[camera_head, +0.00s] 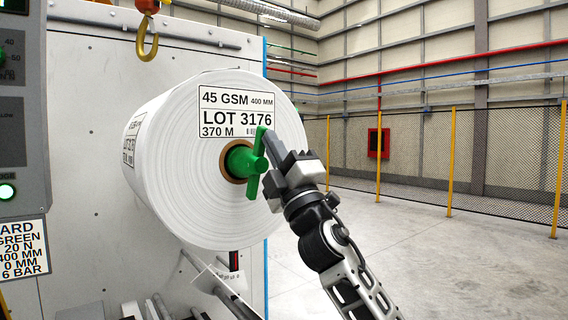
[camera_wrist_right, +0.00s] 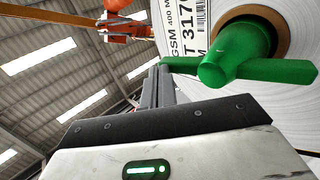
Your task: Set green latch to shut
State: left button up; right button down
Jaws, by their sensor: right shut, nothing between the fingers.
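The green latch (camera_head: 257,165) is a green hub with a crossbar at the core of a big white roll (camera_head: 190,150). In the head view its bar stands nearly upright, leaning slightly to the right at the top. The wrist view shows the green latch (camera_wrist_right: 235,62) close up. My right gripper (camera_head: 268,138) is shut and empty, its fingertips beside the upper end of the bar on the right. In the wrist view the fingertips (camera_wrist_right: 158,75) are close to one bar end; I cannot tell whether they touch. My left gripper is not in view.
A yellow hook (camera_head: 147,45) hangs above the roll. A control panel (camera_head: 12,110) with a lit green button stands at the left. A fence with yellow posts (camera_head: 450,160) is behind at the right, with open floor before it.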

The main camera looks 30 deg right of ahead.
jog(key=shift+x, duration=1.1)
jog(key=shift+r+p, duration=0.15)
jog(key=shift+p, duration=0.15)
jog(key=s+d, duration=0.2)
jog(key=s, duration=1.1)
jog(key=shift+s, duration=0.35)
jog(key=w+a+f+m+g+h, duration=0.15)
jog(key=f+m+g, duration=0.3)
jog(key=f, duration=1.35)
jog(key=w+a+f+m+g+h, duration=0.15)
jog(key=f+m+g, duration=0.3)
jog(key=f, duration=1.35)
jog(key=s+a+f+m+g, duration=0.4)
jog(key=s+f, duration=0.5)
jog(key=f, duration=0.4)
jog(key=s+a+f+m+g+y, duration=0.1)
jog(key=s+a+f+m+g, duration=0.2)
jog(key=s+f, duration=0.7)
notch_tip(320, 180, down, 3)
jog(key=shift+a+f+m+g, duration=0.2)
jog(key=shift+a+m+g, duration=0.2)
jog(key=shift+a+m, duration=0.35)
